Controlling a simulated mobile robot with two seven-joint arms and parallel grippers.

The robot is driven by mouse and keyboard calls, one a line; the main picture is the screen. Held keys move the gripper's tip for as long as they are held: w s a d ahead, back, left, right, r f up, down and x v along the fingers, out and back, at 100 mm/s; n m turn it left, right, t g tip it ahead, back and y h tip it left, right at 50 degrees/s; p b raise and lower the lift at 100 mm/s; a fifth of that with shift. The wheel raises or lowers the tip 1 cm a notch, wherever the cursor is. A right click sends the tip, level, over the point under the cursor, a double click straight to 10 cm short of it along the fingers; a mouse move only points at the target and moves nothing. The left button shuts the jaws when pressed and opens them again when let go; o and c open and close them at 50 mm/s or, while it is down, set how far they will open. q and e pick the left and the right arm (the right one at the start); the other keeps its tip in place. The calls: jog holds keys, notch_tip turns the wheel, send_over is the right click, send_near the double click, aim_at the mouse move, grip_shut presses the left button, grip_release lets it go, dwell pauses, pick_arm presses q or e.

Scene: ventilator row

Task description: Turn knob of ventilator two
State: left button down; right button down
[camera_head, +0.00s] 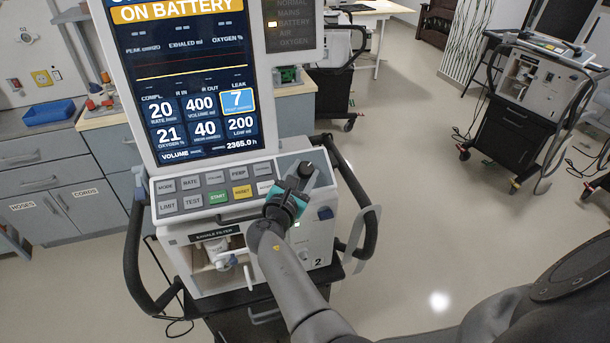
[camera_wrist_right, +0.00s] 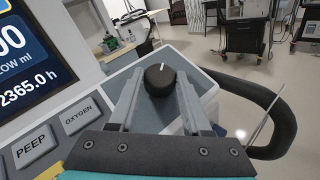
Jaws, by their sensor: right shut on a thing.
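Ventilator two (camera_head: 200,240) stands in front of me, with a "2" on its lower front. Its screen (camera_head: 195,75) reads "ON BATTERY", and a tile showing 7 is highlighted. The black knob (camera_wrist_right: 160,80) sits on the sloped panel right of the buttons, with a white mark pointing up in the wrist view. It also shows in the head view (camera_head: 306,169). My right gripper (camera_head: 303,176) is shut on the knob, one finger on each side. Its fingers (camera_wrist_right: 158,92) also show in the wrist view. My left gripper is not in view.
The ventilator's black side handle (camera_head: 362,200) curves close to the right of my gripper. A button panel (camera_head: 215,190) lies to its left. Counters with a blue tray (camera_head: 48,112) stand at the left. Another ventilator (camera_head: 540,85) stands at the back right. Open floor lies between.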

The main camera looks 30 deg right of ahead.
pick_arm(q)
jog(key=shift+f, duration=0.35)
pick_arm(e)
jog(key=shift+w+m+g+h, duration=0.1)
jog(key=shift+m+g+h, duration=0.2)
jog(key=shift+m+g, duration=0.45)
jog(key=shift+r, duration=0.1)
jog(key=c, duration=0.6)
grip_release()
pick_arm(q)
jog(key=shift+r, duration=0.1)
